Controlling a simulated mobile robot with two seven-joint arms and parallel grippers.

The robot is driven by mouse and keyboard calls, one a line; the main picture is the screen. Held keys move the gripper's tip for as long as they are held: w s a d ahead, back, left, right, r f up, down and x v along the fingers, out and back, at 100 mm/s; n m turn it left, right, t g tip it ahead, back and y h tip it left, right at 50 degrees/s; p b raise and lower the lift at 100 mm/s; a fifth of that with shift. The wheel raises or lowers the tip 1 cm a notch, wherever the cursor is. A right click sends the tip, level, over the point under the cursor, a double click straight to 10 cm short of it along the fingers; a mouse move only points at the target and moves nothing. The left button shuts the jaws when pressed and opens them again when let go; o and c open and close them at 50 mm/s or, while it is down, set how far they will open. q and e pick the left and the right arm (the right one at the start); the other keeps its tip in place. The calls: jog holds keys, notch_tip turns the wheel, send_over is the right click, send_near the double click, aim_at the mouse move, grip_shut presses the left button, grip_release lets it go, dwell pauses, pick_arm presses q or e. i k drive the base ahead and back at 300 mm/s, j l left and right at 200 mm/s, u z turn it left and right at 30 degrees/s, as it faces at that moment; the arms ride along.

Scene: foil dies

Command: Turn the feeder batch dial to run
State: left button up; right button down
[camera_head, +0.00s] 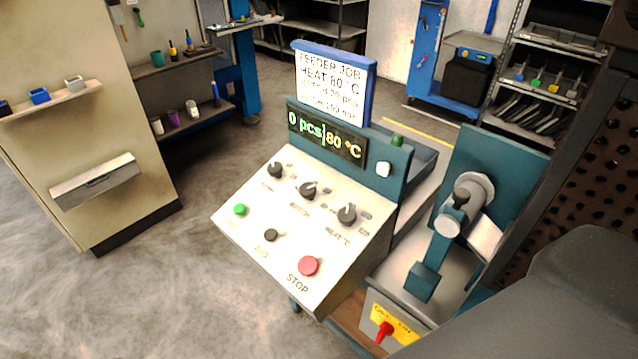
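The feeder control panel (255,236) has a sloped white face and stands in the middle of the head view. Three dark dials sit in a row on it: a left dial (275,170), a middle dial (307,190) and a right dial (347,214). The right dial is marked HEAT °C; the labels of the other two are too small to read, so I cannot tell which is the batch dial. The display (326,136) reads 0 pcs and 80 °C. Neither of my grippers is in view.
Below the dials are a green button (239,210), a black button (271,235) and a red STOP button (308,266). A FEEDER JOB sign (333,83) stands above. A machine with a lever (430,262) and a red switch (385,330) are to the right. Floor at left is clear.

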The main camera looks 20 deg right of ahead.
aim_at(308, 190)
jog(key=k+l+z, duration=0.1)
jog(key=z, duration=0.7)
jog(key=k+l, duration=0.05)
jog(key=k, duration=0.05)
